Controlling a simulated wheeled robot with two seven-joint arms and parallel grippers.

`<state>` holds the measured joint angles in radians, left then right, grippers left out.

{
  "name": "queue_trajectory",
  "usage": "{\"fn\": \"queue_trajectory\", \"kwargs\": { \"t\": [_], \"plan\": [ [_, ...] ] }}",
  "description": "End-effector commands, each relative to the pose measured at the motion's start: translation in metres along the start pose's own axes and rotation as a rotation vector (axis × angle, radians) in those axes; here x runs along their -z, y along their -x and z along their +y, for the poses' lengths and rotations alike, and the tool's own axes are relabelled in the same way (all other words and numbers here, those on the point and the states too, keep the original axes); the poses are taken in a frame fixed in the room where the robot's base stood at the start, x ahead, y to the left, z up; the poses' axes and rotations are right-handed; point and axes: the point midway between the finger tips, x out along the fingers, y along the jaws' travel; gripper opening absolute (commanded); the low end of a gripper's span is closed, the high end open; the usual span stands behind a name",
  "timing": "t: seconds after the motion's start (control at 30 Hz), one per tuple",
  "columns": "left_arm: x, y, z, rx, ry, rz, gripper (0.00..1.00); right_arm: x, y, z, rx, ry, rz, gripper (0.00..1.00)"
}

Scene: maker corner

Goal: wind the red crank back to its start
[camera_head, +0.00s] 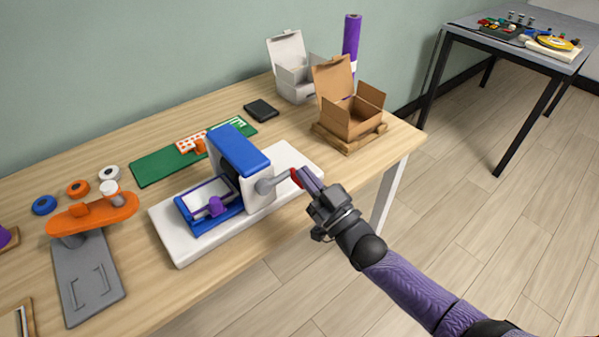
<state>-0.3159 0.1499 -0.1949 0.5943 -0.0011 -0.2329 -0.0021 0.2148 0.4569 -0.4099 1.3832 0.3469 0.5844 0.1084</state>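The red crank (296,178) is the small red knob at the end of a grey arm (271,184) on the right side of a white and blue press-like machine (258,200). The machine stands on a white base (172,237) on the wooden table, with a blue tray (194,222) in front. My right gripper (307,181) is at the red knob, its fingers up against it and partly hiding it. The fingers look closed around the knob. My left gripper is not in the view.
An orange and grey device (90,216) stands left of the machine. A green mat (160,167) lies behind it. An open cardboard box (348,118) on a wooden pallet stands at the table's right end. Floor is free right of the table.

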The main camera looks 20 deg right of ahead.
Motion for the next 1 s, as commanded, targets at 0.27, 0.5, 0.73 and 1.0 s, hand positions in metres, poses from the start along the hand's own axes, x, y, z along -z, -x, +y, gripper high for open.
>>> {"fn": "queue_trajectory", "kwargs": {
  "t": [0.27, 0.5, 0.73, 1.0],
  "plan": [
    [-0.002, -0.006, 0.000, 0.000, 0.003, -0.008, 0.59, -0.018, 0.006, 0.003, -0.090, -0.246, -0.001, 0.00],
    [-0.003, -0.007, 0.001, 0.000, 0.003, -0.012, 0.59, -0.031, 0.011, 0.002, -0.165, -0.451, 0.000, 0.00],
    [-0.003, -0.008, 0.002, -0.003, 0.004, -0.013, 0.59, -0.041, 0.015, -0.001, -0.223, -0.614, -0.001, 0.00],
    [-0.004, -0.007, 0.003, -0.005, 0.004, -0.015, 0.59, -0.049, 0.018, -0.004, -0.267, -0.737, 0.000, 0.00]
  ]
}}
